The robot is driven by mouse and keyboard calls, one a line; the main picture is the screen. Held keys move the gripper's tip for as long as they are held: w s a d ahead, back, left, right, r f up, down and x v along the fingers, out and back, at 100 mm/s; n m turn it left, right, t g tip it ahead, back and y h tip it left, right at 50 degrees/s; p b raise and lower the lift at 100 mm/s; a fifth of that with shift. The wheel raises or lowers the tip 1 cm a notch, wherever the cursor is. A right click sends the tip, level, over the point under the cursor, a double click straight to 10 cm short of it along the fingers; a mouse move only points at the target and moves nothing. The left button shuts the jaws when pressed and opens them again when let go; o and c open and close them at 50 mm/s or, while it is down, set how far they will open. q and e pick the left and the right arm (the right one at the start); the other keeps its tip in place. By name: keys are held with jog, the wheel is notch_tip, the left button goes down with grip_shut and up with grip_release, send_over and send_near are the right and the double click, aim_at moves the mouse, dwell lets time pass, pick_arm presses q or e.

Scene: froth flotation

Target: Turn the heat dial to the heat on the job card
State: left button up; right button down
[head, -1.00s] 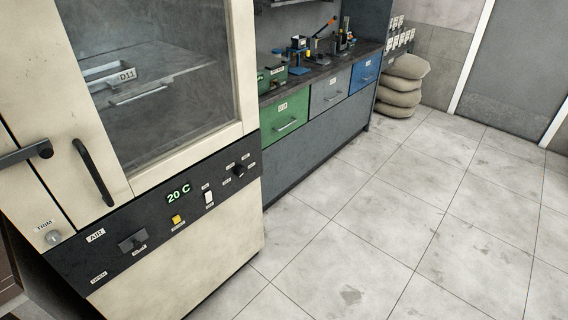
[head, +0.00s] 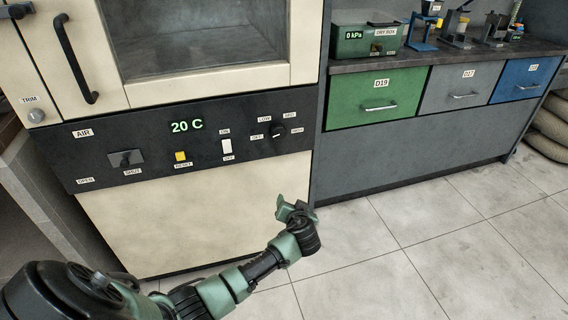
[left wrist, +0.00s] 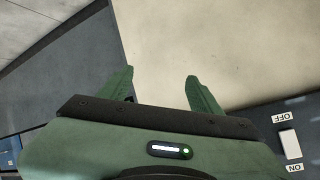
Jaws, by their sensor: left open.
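The heat dial (head: 278,131) is a black knob at the right end of the oven's black control panel (head: 215,150). The green display (head: 187,126) reads 20 C. My left gripper (head: 294,208) is open and empty, below the panel in front of the cream lower front. In the left wrist view its two green fingers (left wrist: 160,88) are apart, with the cream front behind them. The dial is not visible there. No job card is seen. My right gripper is not in view.
The panel also has a white ON/OFF switch (head: 227,146), a yellow reset button (head: 180,156) and an air slider (head: 126,158). A door handle (head: 76,60) sticks out above. To the right is a bench with a green drawer (head: 376,98).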

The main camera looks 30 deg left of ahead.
pick_arm(q)
jog(key=w+a+r+n+t+y+b, duration=0.25)
jog(key=r+n+b, duration=0.2)
jog(key=r, duration=0.55)
jog(key=n+y+b, duration=0.3)
jog(key=y, duration=0.1)
send_near(280, 133)
jog(key=x, duration=0.7)
jog(key=shift+a+r+b, duration=0.15)
jog(key=shift+a+b, duration=0.05)
jog(key=shift+b, duration=0.1)
jog(key=shift+w+a, duration=0.45)
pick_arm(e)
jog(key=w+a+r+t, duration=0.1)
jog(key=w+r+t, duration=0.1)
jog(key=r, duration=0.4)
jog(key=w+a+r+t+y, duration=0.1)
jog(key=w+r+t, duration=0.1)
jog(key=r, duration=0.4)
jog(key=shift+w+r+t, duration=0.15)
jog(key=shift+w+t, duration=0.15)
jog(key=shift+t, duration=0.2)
pick_arm(q)
jog(key=c, duration=1.4)
